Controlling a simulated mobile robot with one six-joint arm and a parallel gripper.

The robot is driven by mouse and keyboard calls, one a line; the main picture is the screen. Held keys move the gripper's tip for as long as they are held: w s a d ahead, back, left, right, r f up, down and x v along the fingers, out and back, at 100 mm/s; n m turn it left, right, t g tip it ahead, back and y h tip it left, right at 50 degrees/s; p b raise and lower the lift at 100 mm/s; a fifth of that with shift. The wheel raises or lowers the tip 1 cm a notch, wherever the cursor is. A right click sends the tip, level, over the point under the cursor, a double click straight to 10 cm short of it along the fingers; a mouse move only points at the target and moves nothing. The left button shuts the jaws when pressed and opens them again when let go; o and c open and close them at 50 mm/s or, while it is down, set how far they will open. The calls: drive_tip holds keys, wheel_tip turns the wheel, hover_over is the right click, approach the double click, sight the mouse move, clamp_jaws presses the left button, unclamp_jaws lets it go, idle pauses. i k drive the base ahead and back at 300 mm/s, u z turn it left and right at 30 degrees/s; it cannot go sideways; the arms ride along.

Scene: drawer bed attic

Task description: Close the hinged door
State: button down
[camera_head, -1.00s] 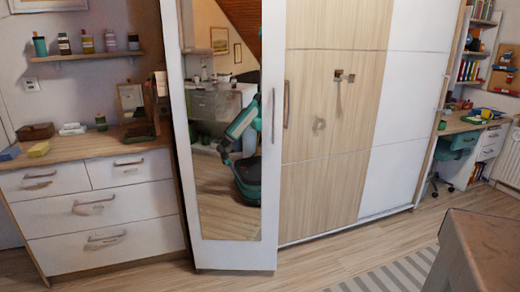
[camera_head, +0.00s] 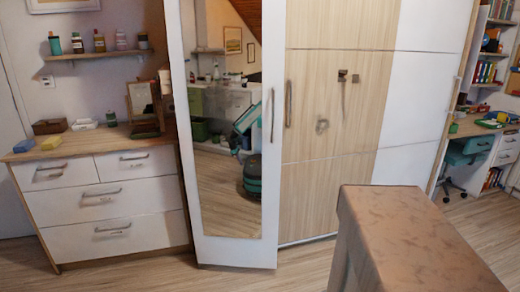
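The hinged door (camera_head: 252,170) is a tall white wardrobe door with a mirror (camera_head: 228,205) set in it. It stands out at an angle from the wardrobe front and looks ajar. A vertical handle (camera_head: 272,115) sits near its right edge. My gripper is not directly in view. The mirror reflects a teal-and-dark robot body and arm, but the state of a gripper cannot be read there.
Wooden wardrobe panels (camera_head: 325,100) with another handle (camera_head: 288,104) stand right of the door. A white drawer chest (camera_head: 110,205) stands at left. A brown, flat-topped piece (camera_head: 420,235) fills the lower right foreground. Floor (camera_head: 300,265) shows in front of the door.

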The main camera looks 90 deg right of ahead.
sight(226, 60)
drive_tip(key=u, duration=0.6)
drive_tip(key=k, duration=0.55)
drive_tip(key=z, duration=1.1)
drive_tip(key=i, duration=0.35)
drive_tip(key=u, duration=0.1)
